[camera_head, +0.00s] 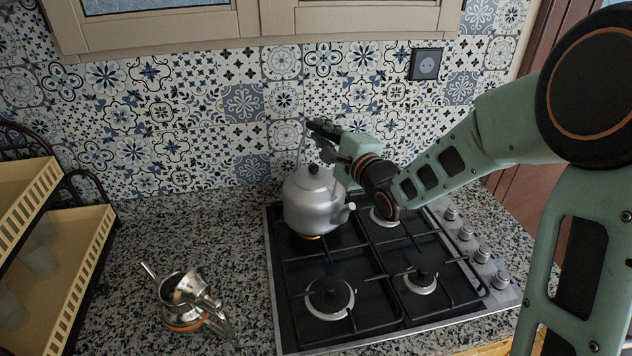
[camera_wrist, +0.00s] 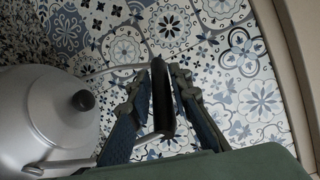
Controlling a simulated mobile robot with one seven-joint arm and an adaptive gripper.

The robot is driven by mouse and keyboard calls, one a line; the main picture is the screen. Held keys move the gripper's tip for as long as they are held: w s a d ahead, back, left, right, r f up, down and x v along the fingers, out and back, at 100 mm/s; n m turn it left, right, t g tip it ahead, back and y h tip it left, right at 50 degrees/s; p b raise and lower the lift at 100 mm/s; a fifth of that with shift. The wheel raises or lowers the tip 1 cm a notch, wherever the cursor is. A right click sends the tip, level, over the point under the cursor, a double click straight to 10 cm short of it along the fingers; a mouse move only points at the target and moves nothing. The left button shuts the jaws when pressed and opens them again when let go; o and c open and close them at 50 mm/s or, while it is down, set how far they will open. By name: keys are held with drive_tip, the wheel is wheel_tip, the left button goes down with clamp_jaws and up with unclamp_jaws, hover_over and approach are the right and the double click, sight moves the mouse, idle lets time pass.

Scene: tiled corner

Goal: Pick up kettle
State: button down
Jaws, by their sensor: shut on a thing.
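The silver kettle (camera_head: 312,203) with a black lid knob is upright over the back left burner of the stove. I cannot tell whether its base touches the burner grate. My gripper (camera_head: 326,135) is at the top of its raised handle, coming from the right. In the wrist view, the two fingers of my gripper (camera_wrist: 162,88) close on either side of the handle's black grip. The kettle's body (camera_wrist: 45,115) and lid knob show at the left of that view. Part of the handle is hidden by my fingers.
The black gas stove (camera_head: 372,300) has raised grates and knobs on its right side. A small metal pot (camera_head: 188,290) stands on the granite counter at left, near a tiered rack (camera_head: 85,235). The patterned tile wall (camera_head: 215,110) is close behind; cabinets (camera_head: 160,30) hang above.

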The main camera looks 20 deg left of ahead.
drive_tip(key=shift+r, duration=0.25)
drive_tip(key=shift+r+p, duration=0.7)
drive_tip(key=s+d+r+p, duration=0.6)
drive_tip(key=s+d+r, duration=0.2)
drive_tip(key=s+r, duration=0.2)
drive_tip(key=shift+s+d+r, duration=0.4)
drive_tip(key=shift+r, duration=0.25)
